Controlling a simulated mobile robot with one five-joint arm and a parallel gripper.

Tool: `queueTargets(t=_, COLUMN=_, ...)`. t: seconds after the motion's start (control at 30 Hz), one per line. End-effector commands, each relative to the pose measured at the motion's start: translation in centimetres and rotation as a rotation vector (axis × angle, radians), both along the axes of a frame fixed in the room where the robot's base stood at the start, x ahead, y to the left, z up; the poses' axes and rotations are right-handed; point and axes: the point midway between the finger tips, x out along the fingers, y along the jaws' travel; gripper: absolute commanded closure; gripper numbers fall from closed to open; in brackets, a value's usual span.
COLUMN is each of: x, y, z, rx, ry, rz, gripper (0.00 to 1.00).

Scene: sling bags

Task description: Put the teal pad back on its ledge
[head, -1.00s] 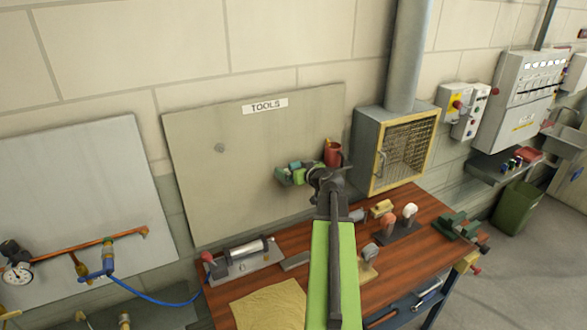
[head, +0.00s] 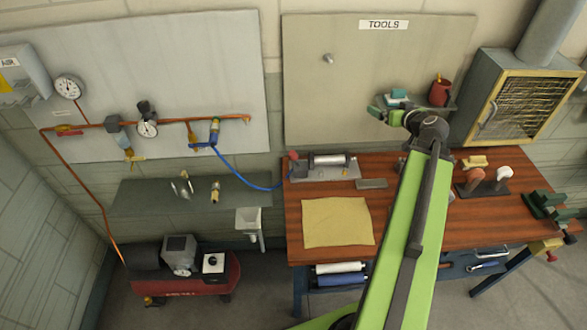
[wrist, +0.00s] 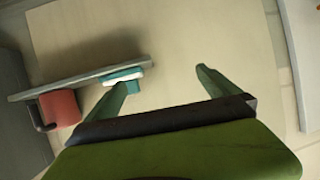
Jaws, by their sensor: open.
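The teal pad (head: 397,95), with a pale whitish part, is at the left end of a small grey ledge (wrist: 80,80) on the tool board. In the wrist view the teal pad (wrist: 122,77) lies against the ledge near its end, beside the tip of my left-hand finger. I cannot tell whether they touch. My gripper (wrist: 163,78) is open, with nothing between its fingertips. In the head view my gripper (head: 380,113) is just in front of the ledge and hides part of it.
A yellow-framed caged box (head: 513,105) is close on the right. The wooden bench (head: 420,232) below holds a yellow cloth (head: 338,222) and several tools.

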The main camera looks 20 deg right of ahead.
Motion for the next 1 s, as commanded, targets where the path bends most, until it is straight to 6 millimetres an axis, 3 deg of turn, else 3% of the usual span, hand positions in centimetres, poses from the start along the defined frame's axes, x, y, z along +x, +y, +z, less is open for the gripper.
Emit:
queueTargets(t=0.03, x=2.0, y=5.0, z=-1.4, rx=0.039, ry=0.064, rz=0.084, gripper=0.0)
queueTargets(t=0.07, x=2.9, y=8.1, z=-2.5, rx=0.065, ry=0.116, rz=0.133, gripper=0.0)
queueTargets(t=0.1, x=3.7, y=12.6, z=-4.1, rx=0.103, ry=0.198, rz=0.196, gripper=0.0)
queueTargets(t=0.17, x=4.0, y=19.3, z=-6.6, rx=0.148, ry=0.345, rz=0.278, gripper=0.0)
queueTargets(t=0.2, x=3.6, y=23.7, z=-8.3, rx=0.171, ry=0.457, rz=0.32, gripper=0.0)
queueTargets(t=0.3, x=1.0, y=32.6, z=-11.6, rx=0.181, ry=0.733, rz=0.353, gripper=0.0)
queueTargets(t=0.4, x=-2.3, y=38.0, z=-13.5, rx=0.138, ry=0.955, rz=0.31, gripper=0.0)
queueTargets(t=0.5, x=-4.8, y=40.7, z=-14.1, rx=0.085, ry=1.087, rz=0.24, gripper=0.0)
queueTargets(t=0.6, x=-6.1, y=41.9, z=-14.2, rx=0.049, ry=1.148, rz=0.192, gripper=0.0)
queueTargets(t=0.9, x=-6.4, y=42.0, z=-14.2, rx=0.042, ry=1.162, rz=0.175, gripper=0.0)
queueTargets(t=1.0, x=-6.4, y=42.0, z=-15.5, rx=0.043, ry=1.161, rz=0.176, gripper=0.0)
